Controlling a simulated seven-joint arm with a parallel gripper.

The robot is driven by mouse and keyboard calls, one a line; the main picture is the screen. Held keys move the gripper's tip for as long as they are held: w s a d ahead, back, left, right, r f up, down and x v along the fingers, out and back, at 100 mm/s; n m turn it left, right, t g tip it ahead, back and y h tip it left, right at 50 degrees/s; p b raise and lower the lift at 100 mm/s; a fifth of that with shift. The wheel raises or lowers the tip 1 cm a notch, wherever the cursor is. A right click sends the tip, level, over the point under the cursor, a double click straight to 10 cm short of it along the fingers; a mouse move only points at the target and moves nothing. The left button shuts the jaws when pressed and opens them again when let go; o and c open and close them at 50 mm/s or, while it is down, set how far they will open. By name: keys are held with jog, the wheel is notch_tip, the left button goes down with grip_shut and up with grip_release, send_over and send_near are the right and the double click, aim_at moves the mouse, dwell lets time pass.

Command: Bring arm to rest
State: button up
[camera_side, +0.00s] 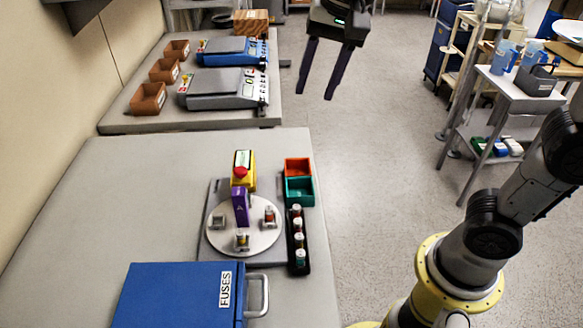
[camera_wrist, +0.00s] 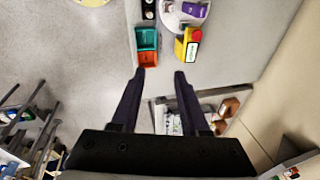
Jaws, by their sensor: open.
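My gripper (camera_side: 329,97) hangs in the upper middle of the side view, over the floor to the right of the far table. Its two dark fingers are apart with nothing between them. In the wrist view the open gripper (camera_wrist: 160,74) also holds nothing. The round white turntable (camera_side: 271,240) stands on the near table with a purple block (camera_side: 241,207) and small fuse holders on it. A yellow box with a red button (camera_side: 241,172) stands behind it. My gripper is well apart from all of these.
An orange bin (camera_side: 298,168) and a green bin (camera_side: 300,190) sit by the near table's right edge, with a black rack of vials (camera_side: 299,240). A blue FUSES box (camera_side: 178,295) is in front. Pumps (camera_side: 222,90) stand on the far table. A cart (camera_side: 505,92) stands right.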

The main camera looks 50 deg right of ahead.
jog(key=s+d+f+n+t, duration=0.25)
jog(key=s+d, duration=0.35)
jog(key=s, duration=0.4)
jog(key=s+d+f+n, duration=0.1)
jog(key=s+f+n, duration=0.4)
jog(key=f+n, duration=0.2)
jog(key=shift+s+d+n+h, duration=0.25)
jog(key=shift+s+n+h, duration=0.05)
jog(key=shift+s+n, duration=0.1)
